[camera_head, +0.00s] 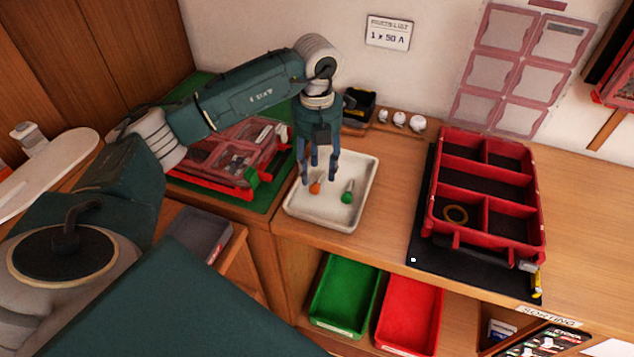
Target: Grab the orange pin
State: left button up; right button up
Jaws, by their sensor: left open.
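The orange pin (315,187) lies in a white tray (325,218) on the wooden counter, toward the tray's left side. A green pin (347,192) lies to its right in the same tray. My left gripper (319,180) is open and points down over the tray, with its fingers close to the orange pin. I see nothing held between the fingers. I cannot tell whether a finger touches the pin. My right gripper is not in view.
A red compartment box (436,195) holding a ring (455,215) stands right on a black mat (423,247). A red-framed case (215,187) lies left on a green mat (268,199). Green (343,290) and red bins (409,312) sit below the counter. Counter between tray and black mat is clear.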

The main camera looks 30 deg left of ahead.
aim_at(315, 183)
pick_arm(q)
jog(key=f, duration=0.2)
jog(key=f+p, duration=0.1)
jog(key=f, duration=0.1)
jog(key=shift+s+a, duration=0.15)
jog(key=shift+a, duration=0.05)
grip_shut()
jog(key=shift+r, duration=0.15)
